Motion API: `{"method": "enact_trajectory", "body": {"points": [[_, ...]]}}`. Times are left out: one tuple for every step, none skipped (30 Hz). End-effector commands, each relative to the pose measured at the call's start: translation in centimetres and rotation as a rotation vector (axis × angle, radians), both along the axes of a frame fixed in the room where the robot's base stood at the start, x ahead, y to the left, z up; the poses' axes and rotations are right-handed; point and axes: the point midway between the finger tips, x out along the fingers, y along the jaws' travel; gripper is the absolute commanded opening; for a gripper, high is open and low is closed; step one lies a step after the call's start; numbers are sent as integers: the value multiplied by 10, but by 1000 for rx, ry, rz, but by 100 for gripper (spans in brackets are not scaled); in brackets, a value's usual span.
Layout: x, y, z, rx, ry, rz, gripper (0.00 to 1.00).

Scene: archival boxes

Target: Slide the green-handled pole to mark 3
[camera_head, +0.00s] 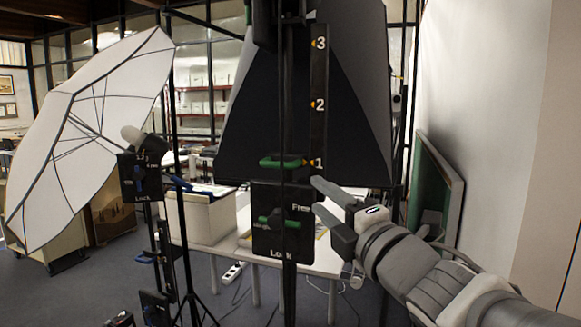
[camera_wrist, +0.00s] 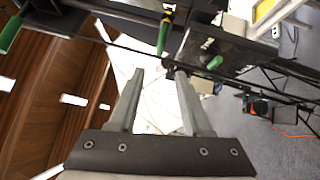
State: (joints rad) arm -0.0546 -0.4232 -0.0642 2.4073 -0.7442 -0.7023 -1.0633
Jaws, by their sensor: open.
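The green-handled pole (camera_head: 283,161) stands in the middle of the head view, its green handle level with mark 1 on the black scale strip (camera_head: 319,80), which carries marks 1, 2 and 3. Just below is a black clamp block (camera_head: 265,240) with a green lever (camera_head: 285,221) lying roughly sideways between the words Free and Lock. My gripper (camera_head: 317,197) is open and empty, just right of the block, its fingers pointing left. In the wrist view my gripper (camera_wrist: 158,74) has a clear gap between its fingers. Green parts show beyond the fingertips; I cannot tell which is which.
A white umbrella (camera_head: 85,130) on a stand with blue-handled clamps is at left. A black softbox (camera_head: 350,120) hangs behind the pole. A white table (camera_head: 325,262) with a box (camera_head: 205,218) stands behind. A green board (camera_head: 430,190) leans at the right wall.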

Motion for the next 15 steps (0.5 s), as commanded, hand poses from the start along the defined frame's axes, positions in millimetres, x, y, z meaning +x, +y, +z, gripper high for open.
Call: {"method": "enact_trajectory", "body": {"points": [[6, 2, 1, 1, 3, 0, 48], [9, 4, 1, 0, 3, 0, 48], [14, 6, 2, 1, 4, 0, 48], [18, 8, 2, 2, 5, 0, 48], [23, 11, 3, 1, 4, 0, 48], [29, 13, 4, 1, 5, -1, 48], [33, 15, 5, 1, 5, -1, 48], [38, 17, 6, 2, 5, -1, 48], [43, 20, 7, 2, 5, 0, 48], [48, 23, 7, 2, 5, 0, 48], [52, 24, 9, 3, 5, -1, 48], [59, 27, 9, 2, 5, -1, 48], [63, 30, 10, 3, 4, -1, 48], [67, 32, 11, 3, 6, -1, 48], [73, 35, 11, 3, 5, 0, 48]]}}
